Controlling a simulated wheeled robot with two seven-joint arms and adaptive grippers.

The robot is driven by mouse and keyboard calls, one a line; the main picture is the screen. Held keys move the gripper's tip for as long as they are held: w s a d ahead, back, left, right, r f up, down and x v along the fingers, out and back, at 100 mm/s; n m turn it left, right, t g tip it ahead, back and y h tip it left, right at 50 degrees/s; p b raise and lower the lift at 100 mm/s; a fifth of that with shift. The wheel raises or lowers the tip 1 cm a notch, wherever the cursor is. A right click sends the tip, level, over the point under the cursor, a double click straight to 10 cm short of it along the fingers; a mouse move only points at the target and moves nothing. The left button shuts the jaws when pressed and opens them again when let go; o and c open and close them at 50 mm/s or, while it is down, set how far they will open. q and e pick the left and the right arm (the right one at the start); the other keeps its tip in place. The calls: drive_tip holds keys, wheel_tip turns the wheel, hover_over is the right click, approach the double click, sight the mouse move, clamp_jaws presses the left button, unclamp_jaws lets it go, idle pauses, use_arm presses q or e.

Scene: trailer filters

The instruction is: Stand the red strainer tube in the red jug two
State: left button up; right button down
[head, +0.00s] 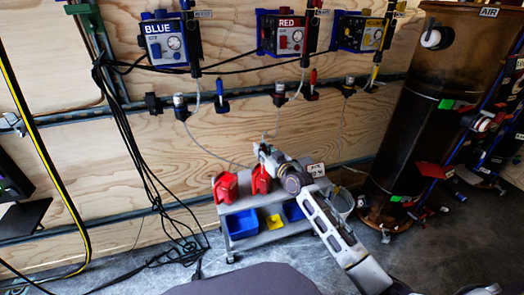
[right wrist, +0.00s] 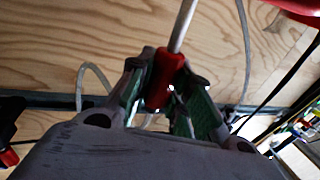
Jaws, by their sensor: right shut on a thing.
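Two red jugs stand on the top of a small grey cart: a left one (head: 225,188) and a right one (head: 261,181). I cannot read which is jug two. My right gripper (head: 264,150) is over the right jug, partly in front of the wall. In the right wrist view its fingers (right wrist: 165,88) are shut on the red part of the strainer tube (right wrist: 164,72), with a pale thin rod (right wrist: 183,22) running up from it. The tube's far end is out of that view. Whether it touches a jug is not clear. My left gripper is not in view.
The cart (head: 270,238) holds blue bins (head: 242,223) and a yellow item (head: 274,222) on its lower shelf. Blue, red and yellow boxes hang on the plywood wall with hoses below. A brown cylinder (head: 412,110) stands at right. Cables (head: 135,140) hang at left.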

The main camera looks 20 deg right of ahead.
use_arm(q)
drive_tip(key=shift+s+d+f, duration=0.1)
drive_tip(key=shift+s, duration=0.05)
use_arm(e)
drive_tip(key=shift+f, duration=0.1)
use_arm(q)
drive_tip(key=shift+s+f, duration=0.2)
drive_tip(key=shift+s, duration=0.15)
use_arm(e)
drive_tip(key=c, duration=1.2)
unclamp_jaws()
drive_tip(key=shift+c, duration=0.2)
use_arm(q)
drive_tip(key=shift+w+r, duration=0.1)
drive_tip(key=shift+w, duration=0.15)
use_arm(e)
drive_tip(key=v, duration=1.2)
